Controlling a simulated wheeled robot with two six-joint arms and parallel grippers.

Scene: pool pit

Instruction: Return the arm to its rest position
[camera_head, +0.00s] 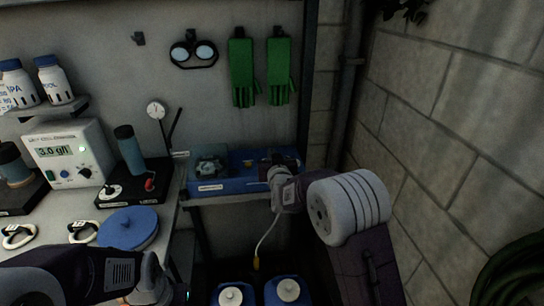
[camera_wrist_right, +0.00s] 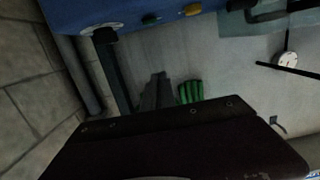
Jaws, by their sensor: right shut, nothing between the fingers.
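My right arm (camera_head: 348,207) reaches in from the lower right of the head view. My right gripper (camera_head: 277,171) is at its far end, shut and empty, in front of the right part of a blue unit (camera_head: 233,185) on the wall shelf. Whether it touches the unit I cannot tell. My left arm (camera_head: 70,275) lies across the lower left corner. Its gripper (camera_head: 155,285) is low in front of the bench, and its fingers are not clear enough to judge.
The bench (camera_head: 60,208) on the left holds a meter (camera_head: 68,152), a black stand (camera_head: 135,183) and a blue round lid (camera_head: 128,228). Blue containers (camera_head: 288,290) with white caps stand below. Green gloves (camera_head: 242,72) hang on the back wall. A block wall (camera_head: 450,130) closes the right.

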